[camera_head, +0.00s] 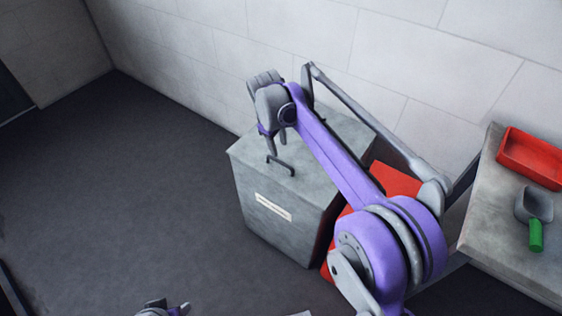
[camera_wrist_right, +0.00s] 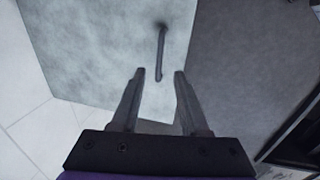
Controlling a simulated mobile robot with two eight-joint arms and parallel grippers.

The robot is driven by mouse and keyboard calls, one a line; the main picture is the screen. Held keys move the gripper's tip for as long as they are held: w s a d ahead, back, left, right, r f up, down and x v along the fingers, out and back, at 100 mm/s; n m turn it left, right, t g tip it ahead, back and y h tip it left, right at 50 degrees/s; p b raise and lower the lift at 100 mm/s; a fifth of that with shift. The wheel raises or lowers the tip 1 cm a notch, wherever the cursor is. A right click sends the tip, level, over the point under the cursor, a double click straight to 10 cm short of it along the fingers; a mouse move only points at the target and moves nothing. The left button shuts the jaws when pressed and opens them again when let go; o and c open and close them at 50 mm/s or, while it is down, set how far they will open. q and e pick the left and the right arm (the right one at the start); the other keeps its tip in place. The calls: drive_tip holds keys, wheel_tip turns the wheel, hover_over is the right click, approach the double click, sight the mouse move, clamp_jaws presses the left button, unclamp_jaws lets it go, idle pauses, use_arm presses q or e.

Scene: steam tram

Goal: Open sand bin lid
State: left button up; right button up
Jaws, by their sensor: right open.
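The grey metal sand bin (camera_head: 262,211) stands against the pale wall with its lid (camera_head: 308,168) down. A dark bar handle (camera_head: 281,164) sits near the front edge of the lid. My right gripper (camera_head: 270,143) hangs above the lid, just behind the handle in the head view. In the right wrist view my right gripper's two fingers (camera_wrist_right: 158,72) are apart and empty, and the handle (camera_wrist_right: 162,52) shows beyond the gap between them, not gripped. The lid also fills much of that view (camera_wrist_right: 95,45). Only a small part of my left gripper (camera_head: 178,309) shows at the bottom edge.
A grey bench (camera_head: 478,205) at the right holds a red tray (camera_head: 532,157) and a scoop with a green handle (camera_head: 535,220). A red object (camera_head: 396,180) stands beside the bin, partly behind my right arm. The floor left of the bin is clear.

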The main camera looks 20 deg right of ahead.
sight(282, 163)
drive_tip(key=f, duration=0.3)
drive_tip(key=d+f+b, duration=0.1)
drive_tip(key=f, duration=0.1)
drive_tip(key=w+f+b, duration=0.1)
drive_tip(key=f, duration=0.2)
drive_tip(key=shift+d+f, duration=0.15)
drive_tip(key=shift+f, duration=0.15)
clamp_jaws()
idle(1.0)
